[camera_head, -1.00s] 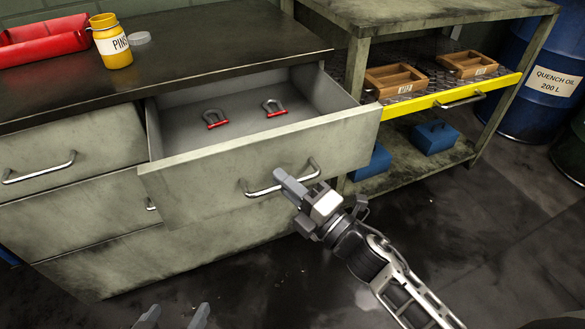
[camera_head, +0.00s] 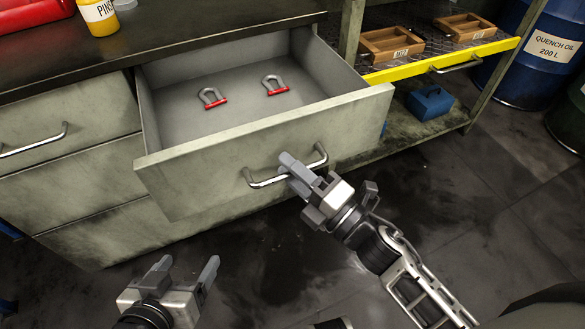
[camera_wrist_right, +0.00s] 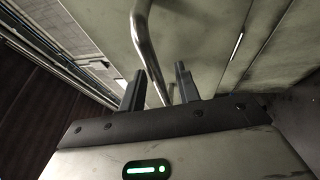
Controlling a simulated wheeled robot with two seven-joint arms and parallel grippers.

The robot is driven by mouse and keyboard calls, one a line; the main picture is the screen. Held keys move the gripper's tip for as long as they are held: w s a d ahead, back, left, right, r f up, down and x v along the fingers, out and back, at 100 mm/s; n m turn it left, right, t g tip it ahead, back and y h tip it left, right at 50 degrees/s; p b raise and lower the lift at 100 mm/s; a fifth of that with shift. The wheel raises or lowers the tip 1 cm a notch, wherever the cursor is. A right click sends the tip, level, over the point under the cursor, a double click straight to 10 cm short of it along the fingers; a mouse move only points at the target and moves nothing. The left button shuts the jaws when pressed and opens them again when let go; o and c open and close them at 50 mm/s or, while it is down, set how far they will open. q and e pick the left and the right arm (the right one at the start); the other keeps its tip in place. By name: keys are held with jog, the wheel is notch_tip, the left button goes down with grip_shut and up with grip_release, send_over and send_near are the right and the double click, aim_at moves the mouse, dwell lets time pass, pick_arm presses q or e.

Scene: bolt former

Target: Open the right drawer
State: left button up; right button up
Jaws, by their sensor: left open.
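The right drawer (camera_head: 180,180) of the grey-green cabinet stands pulled out, its inside visible. Two grey shackles with red pins, a left one (camera_head: 212,97) and a right one (camera_head: 274,85), lie on its floor. The curved metal handle (camera_head: 262,182) is on the drawer front. My right gripper (camera_head: 292,172) is at the handle, and the bar passes between its fingers. My left gripper (camera_head: 188,268) is open and empty, low in front of the cabinet, apart from the drawer.
Closed drawers with a handle (camera_head: 35,145) lie left of the open one. A yellow tin (camera_head: 98,16) stands on the worktop (camera_head: 180,40). At right are a yellow-edged shelf (camera_head: 440,60) with wooden boxes, a blue box (camera_head: 430,103) and blue drum (camera_head: 535,50). Floor in front is clear.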

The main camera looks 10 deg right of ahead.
dwell(0.4)
jog(key=v, duration=1.6)
jog(key=shift+b, duration=0.45)
